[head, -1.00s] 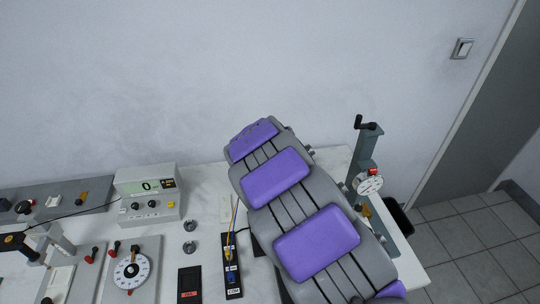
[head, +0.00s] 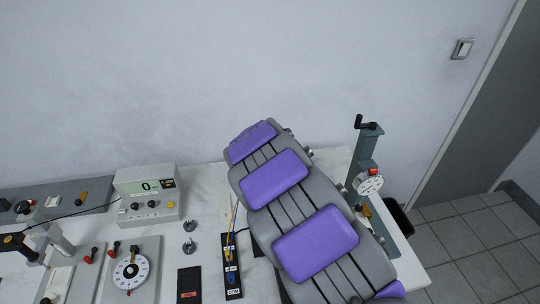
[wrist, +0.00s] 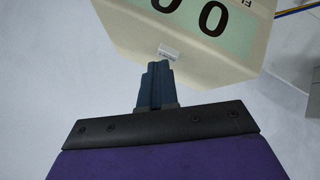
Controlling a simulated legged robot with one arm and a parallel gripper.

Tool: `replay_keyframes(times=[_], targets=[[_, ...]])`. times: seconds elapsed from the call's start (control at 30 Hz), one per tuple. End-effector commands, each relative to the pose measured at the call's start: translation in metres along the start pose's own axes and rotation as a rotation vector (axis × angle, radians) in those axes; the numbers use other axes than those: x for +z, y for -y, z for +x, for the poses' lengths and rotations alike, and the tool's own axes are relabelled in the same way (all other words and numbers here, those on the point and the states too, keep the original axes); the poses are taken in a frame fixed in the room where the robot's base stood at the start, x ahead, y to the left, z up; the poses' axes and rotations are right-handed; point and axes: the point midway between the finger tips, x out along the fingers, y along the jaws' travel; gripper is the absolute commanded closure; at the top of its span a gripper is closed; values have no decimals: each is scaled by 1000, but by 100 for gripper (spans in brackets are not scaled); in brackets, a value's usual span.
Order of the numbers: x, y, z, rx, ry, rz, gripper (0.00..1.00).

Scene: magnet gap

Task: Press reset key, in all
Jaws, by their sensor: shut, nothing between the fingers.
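A cream counter box (wrist: 212,28) fills the top of the wrist view, with a pale green display (wrist: 195,15) showing large zeros. A small light key (wrist: 168,53) with tiny unreadable print stands out at its near edge; I take it for the reset key. My gripper (wrist: 157,68) is shut and empty, its dark blue fingertips just short of the key in the picture. I cannot tell whether they touch it. In the head view my arm hides the gripper and this box.
On the bench (head: 208,212) stand a meter reading 0 (head: 147,193), a dial box (head: 131,270), a black strip with blue and yellow leads (head: 232,268) and a red-lit black panel (head: 189,284). A grey stand with a crank and gauge (head: 364,165) rises right of my arm.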

Motion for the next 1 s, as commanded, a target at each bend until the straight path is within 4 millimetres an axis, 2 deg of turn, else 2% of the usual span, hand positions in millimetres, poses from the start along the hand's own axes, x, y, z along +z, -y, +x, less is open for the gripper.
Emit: replay_keyframes(times=[0.4,0.77,1.0], targets=[[1,0,1,-1,2,0,100],[-7,-8,-10,0,2,-1,100],[-7,-8,-11,0,1,-1,100]])
